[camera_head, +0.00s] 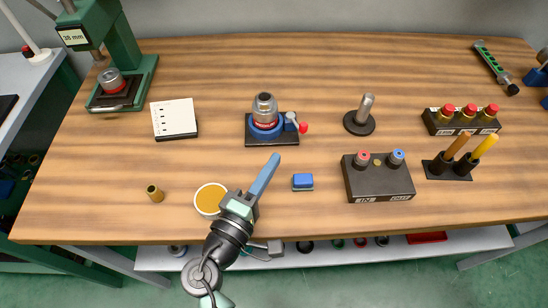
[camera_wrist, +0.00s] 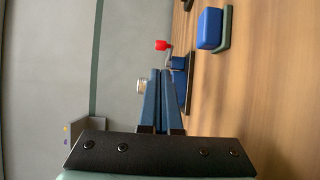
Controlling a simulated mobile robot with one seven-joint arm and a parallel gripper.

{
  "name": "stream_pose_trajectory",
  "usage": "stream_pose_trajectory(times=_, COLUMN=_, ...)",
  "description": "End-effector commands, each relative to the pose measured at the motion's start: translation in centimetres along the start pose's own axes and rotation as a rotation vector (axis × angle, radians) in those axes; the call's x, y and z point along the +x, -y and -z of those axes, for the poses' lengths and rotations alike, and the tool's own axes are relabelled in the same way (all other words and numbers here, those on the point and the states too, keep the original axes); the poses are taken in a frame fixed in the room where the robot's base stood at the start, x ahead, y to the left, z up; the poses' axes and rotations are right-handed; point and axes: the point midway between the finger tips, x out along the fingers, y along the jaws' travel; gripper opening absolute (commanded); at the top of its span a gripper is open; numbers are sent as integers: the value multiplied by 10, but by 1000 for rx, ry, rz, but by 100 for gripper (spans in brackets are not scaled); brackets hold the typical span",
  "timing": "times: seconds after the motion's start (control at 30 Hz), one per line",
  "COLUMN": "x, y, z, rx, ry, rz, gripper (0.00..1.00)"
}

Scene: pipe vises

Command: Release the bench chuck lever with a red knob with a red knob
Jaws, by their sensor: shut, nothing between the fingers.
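The bench chuck (camera_head: 267,115) stands on a dark base plate near the middle of the table, with a silver top and a blue and red body. Its lever with a red knob (camera_head: 303,128) sticks out on the right side. In the wrist view the red knob (camera_wrist: 162,45) shows just beyond the fingertips, and part of the chuck (camera_wrist: 142,87) shows left of the fingers. My gripper (camera_head: 275,160) is shut and empty, in front of the chuck and apart from it. In the wrist view its blue fingers (camera_wrist: 163,72) lie together and hide part of the chuck.
A blue block (camera_head: 303,181) lies right of my gripper, and a round yellow-topped tin (camera_head: 210,199) lies left of it. A dark IN/OUT box (camera_head: 378,184) and a metal post (camera_head: 361,115) stand to the right. A white notepad (camera_head: 174,117) lies to the left.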

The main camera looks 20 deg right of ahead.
Motion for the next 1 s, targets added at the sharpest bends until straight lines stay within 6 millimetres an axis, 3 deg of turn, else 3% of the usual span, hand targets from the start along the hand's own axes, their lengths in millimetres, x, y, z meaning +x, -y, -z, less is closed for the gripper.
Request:
stream_pose_trajectory(times=0.2, x=43, y=-2, z=-1, rx=2, ry=5, rz=-1, gripper=0)
stream_pose_trajectory(times=0.4, x=70, y=-1, z=-1, rx=2, ry=3, rz=-1, gripper=0)
stream_pose_trajectory(times=1.0, x=82, y=3, z=-8, rx=1, ry=4, rz=0, gripper=0)
